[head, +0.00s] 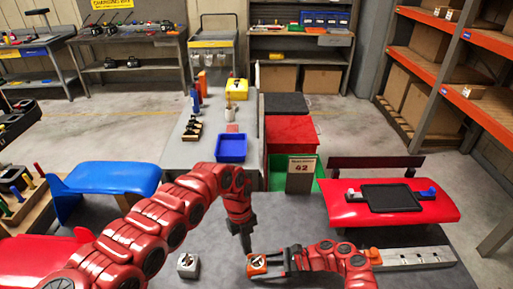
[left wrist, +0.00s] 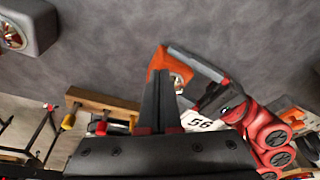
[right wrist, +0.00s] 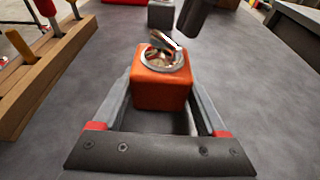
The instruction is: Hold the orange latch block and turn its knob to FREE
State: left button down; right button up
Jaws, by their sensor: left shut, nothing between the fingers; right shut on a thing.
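The orange latch block (head: 257,267) is on the grey table surface at the bottom of the head view. My right gripper (right wrist: 160,95) is shut on it, with a finger on each side. Its metal knob (right wrist: 164,56) sits in a round ring on top, in the right wrist view. I cannot read any FREE mark. My left gripper (head: 247,246) is shut and empty, pointing down just above and beside the block, apart from the knob as far as I can tell. In the left wrist view the left fingers (left wrist: 160,78) partly hide the orange block (left wrist: 158,60).
A grey block with a similar knob (head: 188,265) stands left of the orange one. A grey rail (head: 418,257) lies at the right. A blue bin (head: 231,148) stands farther back. Bare table lies between the two blocks.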

pick_arm(q)
jog(key=shift+s+d+f, duration=0.1)
jog(key=shift+s+d, duration=0.25)
jog(key=shift+d, duration=0.1)
dwell(1.3)
jog(key=shift+w+d, duration=0.25)
jog(key=shift+d, duration=0.15)
jog(key=shift+w+d, duration=0.15)
jog(key=shift+d, duration=0.15)
dwell(0.6)
jog(key=shift+w, duration=0.3)
jog(key=shift+w+a, duration=0.1)
jog(key=v, duration=0.4)
jog(key=s+v, duration=0.1)
jog(key=shift+d+r, duration=0.3)
jog(key=shift+r, duration=0.25)
